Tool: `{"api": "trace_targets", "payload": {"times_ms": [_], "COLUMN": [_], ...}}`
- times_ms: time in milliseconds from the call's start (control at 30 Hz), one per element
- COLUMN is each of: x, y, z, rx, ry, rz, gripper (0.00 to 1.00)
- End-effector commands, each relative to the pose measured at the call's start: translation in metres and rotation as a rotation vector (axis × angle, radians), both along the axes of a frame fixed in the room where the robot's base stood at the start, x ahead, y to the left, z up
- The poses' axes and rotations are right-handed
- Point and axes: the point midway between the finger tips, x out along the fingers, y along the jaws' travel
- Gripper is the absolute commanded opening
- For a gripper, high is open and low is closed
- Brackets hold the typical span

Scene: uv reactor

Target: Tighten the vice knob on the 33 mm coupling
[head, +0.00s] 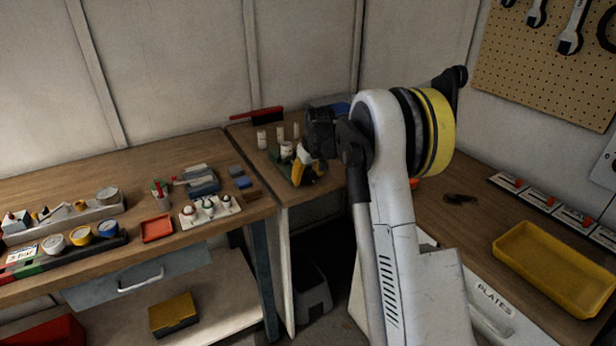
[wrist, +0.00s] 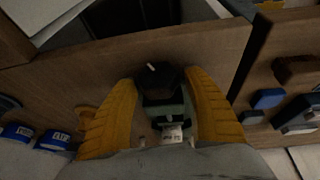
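The green vice (head: 283,166) stands on the back bench, with the pale coupling (head: 287,150) at it. In the wrist view the vice body (wrist: 160,112) lies between my fingers, and a pale piece with dark marking (wrist: 172,134), seemingly the coupling, is close below it. The dark round vice knob (wrist: 161,78) has a white mark on top. My gripper (head: 308,174) is at the vice's right side. Its yellow fingers (wrist: 160,80) stand apart on both sides of the knob, close to its edges. I cannot tell whether they press on it.
Pale cylinders (head: 262,139) stand behind the vice, near a red-handled brush (head: 257,115). Blue and grey blocks (head: 243,183) lie on the left bench, beside a white tray of fittings (head: 210,211). A yellow tray (head: 555,266) sits on the right bench. A gap separates the benches.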

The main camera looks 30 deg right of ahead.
Motion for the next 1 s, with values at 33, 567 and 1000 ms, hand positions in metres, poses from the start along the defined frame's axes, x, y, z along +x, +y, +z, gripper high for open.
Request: {"api": "trace_targets", "payload": {"times_ms": [33,567,1000], "x": [0.0,0.0,0.0004], "y": [0.0,-0.0034,-0.001], "z": [0.0001,0.002,0.0009], "rx": [0.0,0.278,0.368], "ry": [0.0,0.009,0.011], "rz": [0.0,-0.005,0.0], "gripper": [0.42,0.14,0.47]}}
